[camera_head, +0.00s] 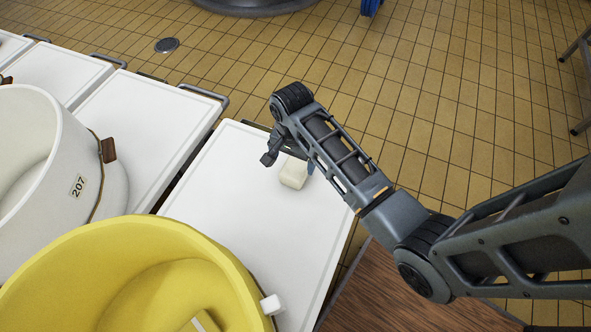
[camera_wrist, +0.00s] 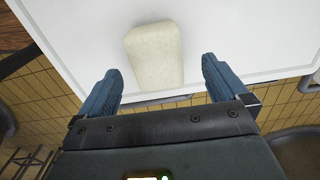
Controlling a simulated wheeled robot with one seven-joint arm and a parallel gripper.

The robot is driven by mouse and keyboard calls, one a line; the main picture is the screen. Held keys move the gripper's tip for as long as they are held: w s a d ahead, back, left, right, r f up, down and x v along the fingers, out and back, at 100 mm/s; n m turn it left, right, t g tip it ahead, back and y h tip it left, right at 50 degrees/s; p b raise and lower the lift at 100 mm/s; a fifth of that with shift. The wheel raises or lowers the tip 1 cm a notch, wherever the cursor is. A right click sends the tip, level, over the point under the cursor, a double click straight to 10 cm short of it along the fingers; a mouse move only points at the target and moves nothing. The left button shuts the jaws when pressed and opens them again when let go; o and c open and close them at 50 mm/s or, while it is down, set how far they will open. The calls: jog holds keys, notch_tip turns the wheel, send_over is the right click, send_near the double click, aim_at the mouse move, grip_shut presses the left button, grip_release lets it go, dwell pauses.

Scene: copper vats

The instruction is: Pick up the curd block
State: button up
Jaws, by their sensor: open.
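The curd block (camera_head: 293,173) is a pale cream block with rounded edges. It rests on the white table top (camera_head: 240,170) near its far right edge, partly hidden by my arm in the head view. In the wrist view the curd block (camera_wrist: 155,54) lies ahead of my fingers, across the gap between them and a little left of its middle. My gripper (camera_wrist: 160,84) is open, with a blue finger on each side and nothing held. In the head view my gripper (camera_head: 289,166) is mostly hidden behind my wrist. Contact with the block cannot be made out.
A large yellow tub (camera_head: 130,250) stands at the front left, with a small white block at its rim. A white tub marked 207 (camera_head: 30,160) stands further left. More white tables continue left. The tiled floor (camera_head: 430,100) beyond is mostly open.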

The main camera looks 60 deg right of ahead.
aim_at(296, 166)
jog(key=shift+s+d+f, duration=0.1)
jog(key=shift+d+f, duration=0.05)
jog(key=shift+f, duration=1.45)
jog(key=shift+s+d+f, duration=0.1)
jog(key=shift+d+f, duration=0.05)
jog(key=shift+f, duration=1.4)
jog(key=c, duration=1.3)
jog(key=shift+r, duration=0.1)
